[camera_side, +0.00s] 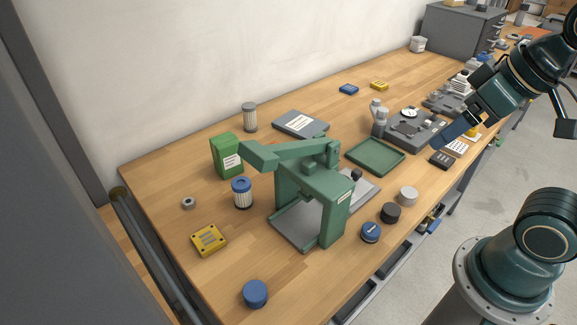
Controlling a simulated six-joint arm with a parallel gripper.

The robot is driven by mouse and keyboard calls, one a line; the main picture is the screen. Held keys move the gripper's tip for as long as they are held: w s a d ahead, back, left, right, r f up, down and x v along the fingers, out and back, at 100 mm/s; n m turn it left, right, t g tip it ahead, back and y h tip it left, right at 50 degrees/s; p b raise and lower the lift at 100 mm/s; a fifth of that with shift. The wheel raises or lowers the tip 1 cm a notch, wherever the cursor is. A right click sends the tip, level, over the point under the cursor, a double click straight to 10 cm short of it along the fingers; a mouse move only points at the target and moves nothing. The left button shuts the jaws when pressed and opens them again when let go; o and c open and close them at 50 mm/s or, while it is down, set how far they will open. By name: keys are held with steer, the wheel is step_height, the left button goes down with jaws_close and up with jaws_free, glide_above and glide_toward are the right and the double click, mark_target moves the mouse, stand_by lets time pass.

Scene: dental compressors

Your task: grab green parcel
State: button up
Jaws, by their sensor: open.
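The green parcel (225,148), a box with a white label, stands upright on the wooden table at the left, near the wall. My gripper (458,130) is at the right side, above the far right part of the table, well away from the parcel. It is open and I see nothing held in it. A green press-like frame (335,200) with a long arm stands to the right of the parcel. The end of its arm reaches close to the parcel's right side and overlaps its edge in this view.
A blue-topped filter (242,195) stands just in front of the parcel, and a grey-topped one (249,117) behind it. A yellow block (209,240) and blue cap (255,293) lie nearer. A green tray (376,157) is mid-table. Table left of the parcel is clear.

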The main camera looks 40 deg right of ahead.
steer(key=w+a+r+m+g, duration=0.1)
steer(key=w+a+r+m, duration=0.15)
steer(key=w, duration=0.35)
steer(key=w+a+r+m, duration=0.1)
steer(key=w+r+m, duration=0.15)
steer(key=w, duration=0.35)
steer(key=m+g+y, duration=0.2)
steer(key=m+g, duration=0.2)
steer(key=m, duration=1)
glide_above(226, 154)
steer(key=w+d, duration=0.2)
steer(key=d, duration=0.1)
step_height(226, 154, down, 19)
steer(key=shift+w+a+f, duration=0.1)
steer(key=shift+a, duration=0.05)
steer(key=shift+w+a+f+m, duration=0.2)
steer(key=shift+f+m, duration=0.1)
steer(key=shift+f, duration=0.25)
steer(key=shift+a+f, duration=0.15)
steer(key=shift+f, duration=1.1)
steer(key=shift+a+f, duration=0.2)
steer(key=shift+f, duration=1)
steer(key=shift+a+f, duration=0.15)
steer(key=shift+f, duration=1.1)
